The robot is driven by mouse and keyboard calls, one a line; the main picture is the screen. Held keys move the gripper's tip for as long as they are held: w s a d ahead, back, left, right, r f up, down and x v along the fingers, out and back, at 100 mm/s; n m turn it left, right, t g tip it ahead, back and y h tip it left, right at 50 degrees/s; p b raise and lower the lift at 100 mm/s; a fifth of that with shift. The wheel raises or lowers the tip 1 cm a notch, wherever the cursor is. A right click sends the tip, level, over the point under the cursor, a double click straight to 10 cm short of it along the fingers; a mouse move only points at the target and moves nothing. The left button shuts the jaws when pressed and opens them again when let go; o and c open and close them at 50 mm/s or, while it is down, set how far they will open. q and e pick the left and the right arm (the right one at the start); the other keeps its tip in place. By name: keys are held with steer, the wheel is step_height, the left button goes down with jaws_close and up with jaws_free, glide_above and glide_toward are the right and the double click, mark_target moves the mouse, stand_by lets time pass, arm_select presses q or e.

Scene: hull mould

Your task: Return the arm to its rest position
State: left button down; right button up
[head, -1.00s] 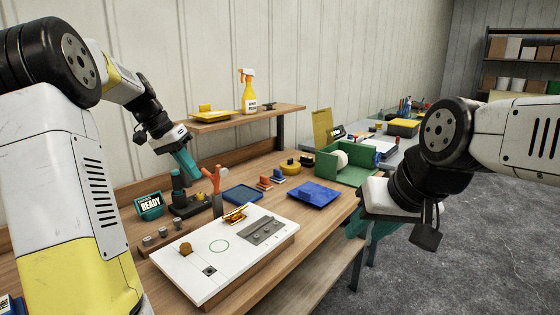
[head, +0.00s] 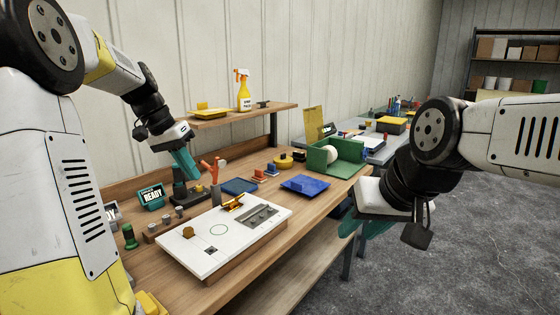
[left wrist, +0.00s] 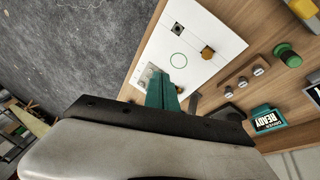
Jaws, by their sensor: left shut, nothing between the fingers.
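My left gripper (head: 184,163) has teal fingers and hangs over the back of the workbench, above the dark stand and left of the red-orange forked piece. Its fingers are together and hold nothing. In the left wrist view the shut teal fingers (left wrist: 163,93) show in front of the white board (left wrist: 208,60). My right gripper (head: 366,228) has teal fingers partly hidden behind its own wrist, and it hangs past the bench's front right edge. I cannot tell if it is open.
The white board (head: 205,250) lies on the wooden bench (head: 150,262). A shelf (head: 235,117) with a spray bottle (head: 243,92) is behind. Open floor lies right.

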arm_select(q)
steer(key=s+d+n+t, duration=0.1)
steer(key=s+d, duration=0.2)
steer(key=s, duration=0.4)
steer(key=s+d+f+n+t+y, duration=0.1)
steer(key=s+d, duration=0.2)
steer(key=s, duration=0.5)
steer(key=s+d+n+t+y, duration=0.1)
steer(key=s+d+t, duration=0.1)
steer(key=s, duration=0.6)
steer(key=shift+d+f, duration=0.2)
steer(key=shift+d, duration=0.25)
